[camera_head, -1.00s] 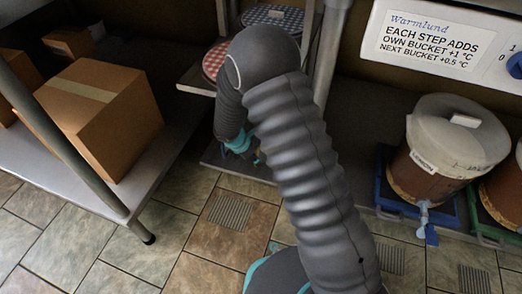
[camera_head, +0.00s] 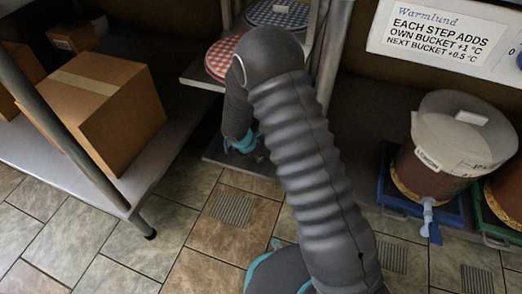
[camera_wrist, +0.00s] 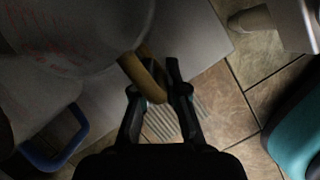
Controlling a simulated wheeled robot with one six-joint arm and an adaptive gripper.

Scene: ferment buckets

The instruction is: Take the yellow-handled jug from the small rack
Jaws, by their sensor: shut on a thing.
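In the wrist view, the yellow handle (camera_wrist: 140,76) of a pale, translucent jug (camera_wrist: 65,35) runs between the fingers of my gripper (camera_wrist: 155,78). My gripper is shut on this handle. The jug's body fills the upper left and is cut off by the picture's edge. A second pale jug with a blue handle (camera_wrist: 48,158) is at the lower left. In the head view my gripper (camera_head: 246,143) is low, over the small rack's bottom shelf (camera_head: 225,155); my arm hides most of the rack, and the jugs cannot be made out there.
Checked-cloth lids (camera_head: 222,55) sit on the rack's upper shelf. A metal table (camera_head: 110,175) with cardboard boxes (camera_head: 100,105) stands at left. At right, a lidded bucket with a tap (camera_head: 440,160) sits in a blue tray (camera_head: 388,195). Tiled floor (camera_head: 190,220) in front is clear.

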